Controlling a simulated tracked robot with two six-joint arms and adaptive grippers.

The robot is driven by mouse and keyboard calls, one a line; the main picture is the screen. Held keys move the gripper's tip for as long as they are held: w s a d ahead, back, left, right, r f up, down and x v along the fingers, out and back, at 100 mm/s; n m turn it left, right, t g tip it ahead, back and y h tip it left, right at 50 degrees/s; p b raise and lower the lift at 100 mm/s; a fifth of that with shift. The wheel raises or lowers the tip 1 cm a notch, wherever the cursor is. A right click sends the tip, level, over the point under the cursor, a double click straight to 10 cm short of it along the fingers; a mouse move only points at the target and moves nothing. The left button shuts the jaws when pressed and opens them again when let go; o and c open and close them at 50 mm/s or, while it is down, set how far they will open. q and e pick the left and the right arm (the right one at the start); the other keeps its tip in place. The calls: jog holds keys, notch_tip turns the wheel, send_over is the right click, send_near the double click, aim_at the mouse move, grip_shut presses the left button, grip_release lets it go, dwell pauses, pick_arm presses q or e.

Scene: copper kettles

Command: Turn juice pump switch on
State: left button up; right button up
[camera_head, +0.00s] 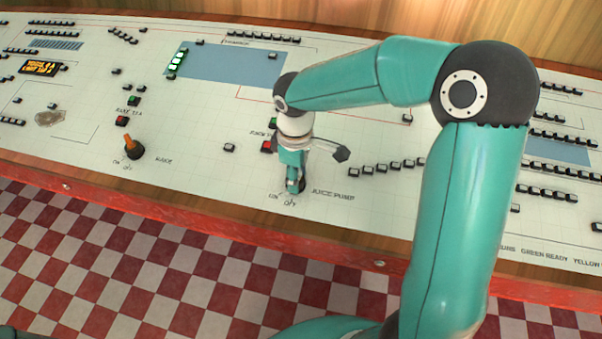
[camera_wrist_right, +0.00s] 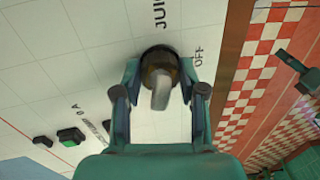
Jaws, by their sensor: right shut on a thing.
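The juice pump switch (camera_wrist_right: 158,76) shows in the right wrist view as a dark round knob with a paler grip bar, on the white panel beside the printed "OFF". My right gripper (camera_head: 293,184) points down onto it in the head view, above the "ON" and "OFF" marks and left of the "JUICE PUMP" label. In the wrist view its two fingers (camera_wrist_right: 160,88) stand on both sides of the knob and are shut on it. In the head view the gripper hides most of the switch, so I cannot tell its exact turn. My left gripper is not in view.
A similar switch with an orange handle (camera_head: 132,147) stands to the left on the panel (camera_head: 200,185). A red button (camera_head: 267,146) is just behind my right gripper. Rows of black buttons (camera_head: 385,167) lie to the right. The red front edge (camera_head: 200,219) borders the checkered floor.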

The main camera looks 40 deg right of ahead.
jog(key=shift+w+a+r+m+b, duration=0.15)
jog(key=shift+m+b, duration=0.2)
jog(key=shift+m, duration=0.7)
jog(key=shift+w+f+m+b, duration=0.1)
jog(key=shift+m+b, duration=0.2)
jog(key=shift+m, duration=0.75)
jog(key=shift+r+m, duration=0.1)
jog(key=shift+m, duration=0.4)
jog(key=o, duration=1.1)
jog(key=shift+o, duration=0.2)
jog(key=shift+s, duration=0.1)
notch_tip(320, 180, up, 12)
jog(key=shift+f, duration=0.15)
